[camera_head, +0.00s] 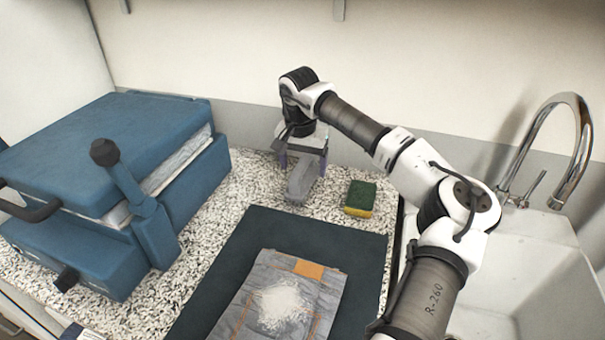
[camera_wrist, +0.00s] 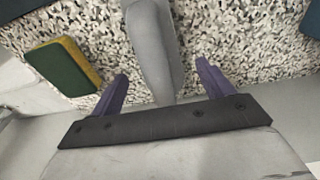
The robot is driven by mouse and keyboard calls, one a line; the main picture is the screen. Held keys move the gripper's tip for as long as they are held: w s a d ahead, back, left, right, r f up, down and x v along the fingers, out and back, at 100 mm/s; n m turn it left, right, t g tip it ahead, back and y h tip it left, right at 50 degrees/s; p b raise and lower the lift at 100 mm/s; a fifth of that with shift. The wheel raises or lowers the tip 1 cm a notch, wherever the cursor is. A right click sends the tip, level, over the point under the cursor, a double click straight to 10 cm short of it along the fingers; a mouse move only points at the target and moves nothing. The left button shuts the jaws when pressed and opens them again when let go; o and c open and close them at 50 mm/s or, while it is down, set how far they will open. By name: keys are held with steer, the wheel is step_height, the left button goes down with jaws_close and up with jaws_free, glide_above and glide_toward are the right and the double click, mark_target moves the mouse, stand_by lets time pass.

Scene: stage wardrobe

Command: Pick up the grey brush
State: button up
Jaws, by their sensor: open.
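The grey brush (camera_head: 299,184) lies on the speckled counter near the back wall in the head view. In the wrist view the grey brush (camera_wrist: 150,45) runs from the top edge down between the fingers. My gripper (camera_head: 302,158) is over its far end, pointing down. In the wrist view my gripper (camera_wrist: 160,88) is open, with one purple finger on each side of the brush and a gap to each. The brush's far end is hidden by the gripper. I cannot tell how high the fingertips are above the counter.
A green and yellow sponge (camera_head: 360,198) lies right of the brush. A dark mat (camera_head: 365,249) with a grey folded garment (camera_head: 285,300) is in front. A blue press machine (camera_head: 110,150) stands left, a sink (camera_head: 535,245) with a faucet (camera_head: 575,150) right. The wall (camera_head: 230,115) is close behind.

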steer(key=shift+w+f, duration=0.15)
steer(key=shift+f, duration=1.05)
steer(key=c, duration=1.1)
steer(key=shift+c, duration=0.2)
steer(key=shift+r, duration=0.15)
step_height(320, 180, up, 10)
steer(key=shift+f+b, duration=0.1)
steer(key=shift+b, duration=0.85)
